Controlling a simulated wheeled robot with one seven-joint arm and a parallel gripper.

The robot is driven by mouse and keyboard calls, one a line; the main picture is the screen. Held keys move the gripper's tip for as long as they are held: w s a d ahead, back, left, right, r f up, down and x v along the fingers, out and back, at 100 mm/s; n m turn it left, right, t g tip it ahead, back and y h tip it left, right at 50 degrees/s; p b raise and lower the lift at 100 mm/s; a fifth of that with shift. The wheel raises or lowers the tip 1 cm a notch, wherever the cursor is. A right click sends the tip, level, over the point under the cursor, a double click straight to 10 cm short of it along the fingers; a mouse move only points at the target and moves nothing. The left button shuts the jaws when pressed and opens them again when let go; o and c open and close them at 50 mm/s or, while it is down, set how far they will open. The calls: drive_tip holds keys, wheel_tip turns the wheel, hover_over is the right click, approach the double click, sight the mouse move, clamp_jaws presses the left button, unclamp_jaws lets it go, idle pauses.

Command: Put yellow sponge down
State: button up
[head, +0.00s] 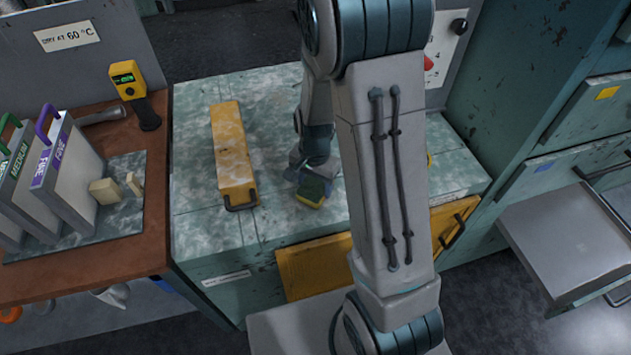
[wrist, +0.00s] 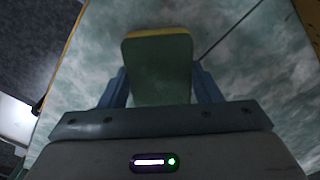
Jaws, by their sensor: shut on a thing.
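The yellow sponge (head: 310,190) has a green face and a yellow layer, and it is at my gripper's tip, over or on the worn green-white worktop (head: 290,100). My gripper (head: 312,182) is shut on the sponge. In the wrist view, the sponge (wrist: 159,70) shows its green face between the two blue-grey fingers of my gripper (wrist: 160,85), with a thin yellow edge at the far end. I cannot tell whether the sponge touches the worktop. My arm hides part of the worktop to the right.
A long yellow block with a handle (head: 232,155) lies on the worktop left of my gripper. A yellow drawer front (head: 315,265) is below the worktop's front edge. Racked boards (head: 70,165) and a yellow handheld meter (head: 128,80) are at left. An open grey drawer (head: 560,245) juts out at right.

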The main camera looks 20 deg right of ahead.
sight(315, 185)
drive_tip(key=shift+f, duration=0.15)
drive_tip(key=o, duration=0.9)
drive_tip(key=shift+o, duration=0.2)
wheel_tip(315, 185, up, 11)
drive_tip(key=s+r+n+t, duration=0.3)
drive_tip(key=s+r+n, duration=0.6)
drive_tip(key=s, duration=0.5)
drive_tip(key=shift+d+r, duration=0.2)
drive_tip(key=shift+r, duration=0.4)
drive_tip(key=shift+s, duration=0.1)
